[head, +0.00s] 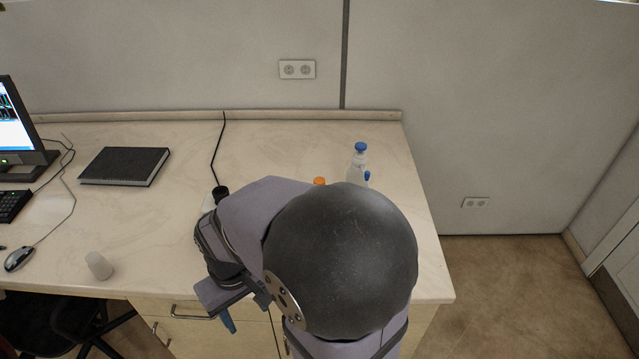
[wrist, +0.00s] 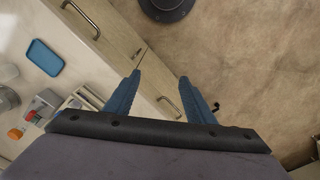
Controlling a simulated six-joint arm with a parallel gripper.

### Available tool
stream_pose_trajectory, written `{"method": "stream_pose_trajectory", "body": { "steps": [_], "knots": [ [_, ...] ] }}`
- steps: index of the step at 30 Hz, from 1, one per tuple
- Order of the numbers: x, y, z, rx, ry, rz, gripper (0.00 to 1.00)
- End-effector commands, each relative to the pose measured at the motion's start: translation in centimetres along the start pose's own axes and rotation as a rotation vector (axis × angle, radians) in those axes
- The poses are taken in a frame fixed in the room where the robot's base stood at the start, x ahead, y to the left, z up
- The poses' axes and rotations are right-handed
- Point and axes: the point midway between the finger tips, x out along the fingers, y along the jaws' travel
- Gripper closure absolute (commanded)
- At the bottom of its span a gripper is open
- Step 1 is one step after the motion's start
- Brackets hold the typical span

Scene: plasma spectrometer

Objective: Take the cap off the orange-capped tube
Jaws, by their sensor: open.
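An orange cap (head: 320,181) shows in the head view just above my arm, which hides whatever is below it. In the wrist view a small orange thing (wrist: 14,134) is at the left edge; I cannot tell if it is the same cap. My gripper (wrist: 160,75) is open and empty, its two blue fingers apart over the drawer fronts and floor. In the head view a blue fingertip (head: 228,320) hangs at the front edge of the desk, well away from the orange cap.
A clear bottle with a blue cap (head: 360,148) stands right of the orange cap. A white cup (head: 98,265) is near the desk's front left. A black book (head: 125,166) lies further back. A blue tray (wrist: 45,57) and drawer handles (wrist: 80,18) show in the wrist view.

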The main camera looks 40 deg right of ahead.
Motion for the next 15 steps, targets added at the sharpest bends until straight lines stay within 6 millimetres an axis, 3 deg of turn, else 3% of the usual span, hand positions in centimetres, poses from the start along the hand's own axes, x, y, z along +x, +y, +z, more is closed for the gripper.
{"method": "stream_pose_trajectory", "body": {
  "steps": [5, 8, 12, 15],
  "knots": [
    [-0.5, 4.2, -7.4, 0.160, 0.064, 0.024, 0.51],
    [-0.8, 8.0, -11.8, 0.270, 0.106, 0.043, 0.51],
    [-1.2, 14.2, -17.0, 0.424, 0.166, 0.074, 0.51],
    [-1.3, 19.3, -19.8, 0.535, 0.208, 0.099, 0.51]
  ]
}}
